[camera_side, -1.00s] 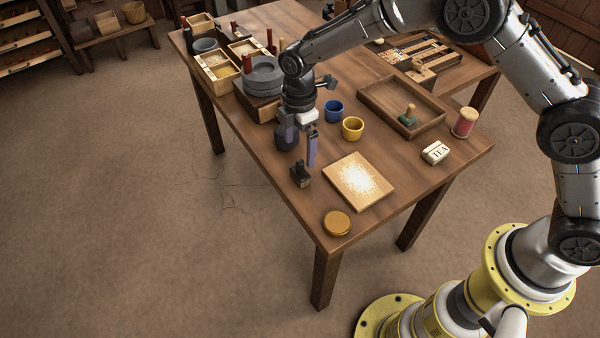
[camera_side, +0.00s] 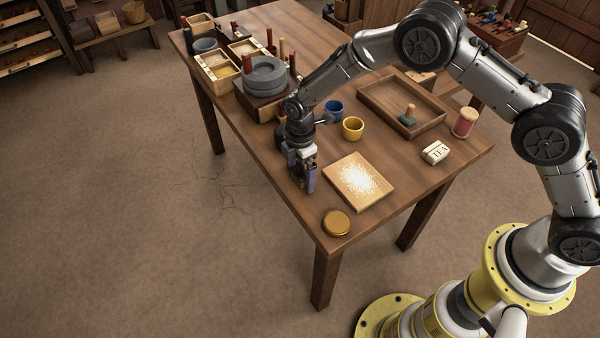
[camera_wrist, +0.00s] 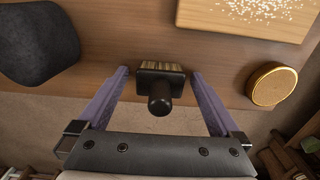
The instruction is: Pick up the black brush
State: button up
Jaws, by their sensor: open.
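The black brush (camera_wrist: 160,84) stands on the table near its front edge, with a dark knob handle and pale bristles showing in the wrist view. My gripper (camera_wrist: 160,78) is open, with one purple finger on each side of the brush. Small gaps show between the fingers and the brush, so they look apart from it. In the side view my gripper (camera_side: 305,180) is low over the table edge, and the brush is mostly hidden behind the fingers.
A board with pale grain (camera_side: 358,181) lies right of my gripper. A round golden lid (camera_side: 337,223) sits nearer the table corner. A dark rounded object (camera_wrist: 38,42) is at left in the wrist view. Blue (camera_side: 334,109) and yellow cups (camera_side: 352,128) stand farther back.

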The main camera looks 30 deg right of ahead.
jog(key=c, duration=1.4)
jog(key=shift+r, duration=0.1)
